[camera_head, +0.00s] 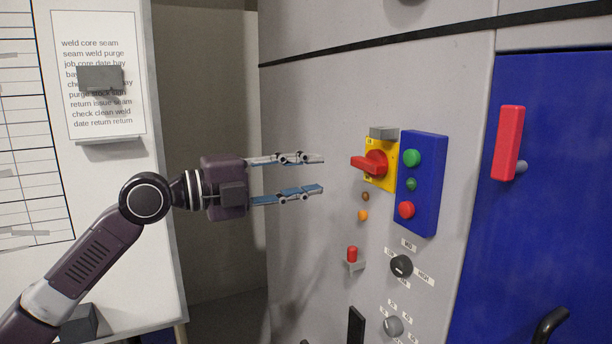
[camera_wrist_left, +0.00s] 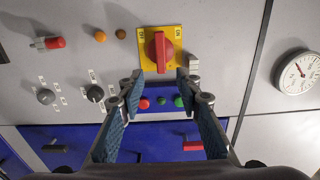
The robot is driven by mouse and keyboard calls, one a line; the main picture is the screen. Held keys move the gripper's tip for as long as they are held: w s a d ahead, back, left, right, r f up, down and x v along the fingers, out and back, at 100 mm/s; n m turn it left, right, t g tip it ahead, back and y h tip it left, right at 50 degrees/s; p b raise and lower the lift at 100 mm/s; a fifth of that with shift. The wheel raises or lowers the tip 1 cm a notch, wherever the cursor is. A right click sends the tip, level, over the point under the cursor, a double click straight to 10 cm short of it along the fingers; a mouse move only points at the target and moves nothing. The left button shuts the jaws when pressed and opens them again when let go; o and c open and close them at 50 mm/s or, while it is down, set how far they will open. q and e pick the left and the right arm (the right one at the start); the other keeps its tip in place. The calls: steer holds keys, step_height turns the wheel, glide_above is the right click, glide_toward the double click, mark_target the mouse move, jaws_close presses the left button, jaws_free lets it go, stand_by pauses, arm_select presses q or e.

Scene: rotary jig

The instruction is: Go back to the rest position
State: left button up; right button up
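My left gripper (camera_head: 318,174) reaches in from the left in the head view, its two fingers apart with nothing between them. It is left of the red rotary switch (camera_head: 371,163) on its yellow plate (camera_head: 380,181), with a gap in the picture. In the left wrist view the open fingers (camera_wrist_left: 158,86) frame the red switch handle (camera_wrist_left: 159,52), which appears beyond the fingertips. The handle lies roughly level in the head view, pointing left. My right gripper is not in view.
A blue button box (camera_head: 425,170) with green and red buttons sits beside the switch. Below are a red toggle (camera_head: 352,255) and a black knob (camera_head: 401,266). A blue door (camera_head: 550,220) with a red handle (camera_head: 508,143) is at right. A white board (camera_head: 110,200) stands at left.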

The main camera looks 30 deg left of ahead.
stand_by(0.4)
